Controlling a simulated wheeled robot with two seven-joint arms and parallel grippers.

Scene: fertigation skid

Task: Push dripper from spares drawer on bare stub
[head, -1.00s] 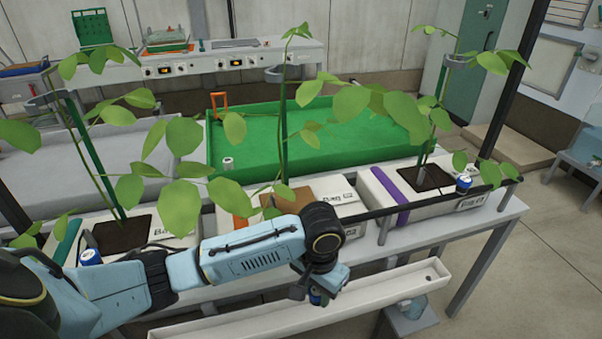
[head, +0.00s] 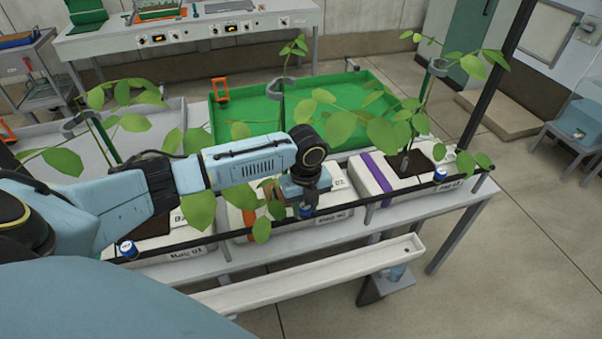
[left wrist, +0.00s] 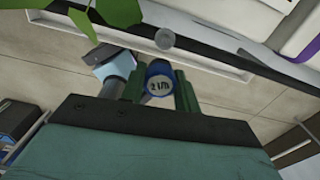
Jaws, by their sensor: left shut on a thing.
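My left gripper (head: 305,208) is shut on a dripper (left wrist: 160,84), which has a blue rim and a pale face marked "2 l/h". In the head view the dripper (head: 306,212) shows only as a small blue patch under the gripper, at the black pipe (head: 340,215) in front of the middle bag. In the left wrist view a small grey round stub (left wrist: 167,41) stands at the black pipe, just beyond the dripper and apart from it in the picture. Two other blue-and-white drippers sit along the pipe, at left (head: 128,249) and right (head: 440,175). My right gripper is not in view.
A long white gutter (head: 320,275) runs below the bench front. Plants with broad leaves stand in white bags (head: 355,175), some leaves close to my left arm. A green tray (head: 255,115) lies behind.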

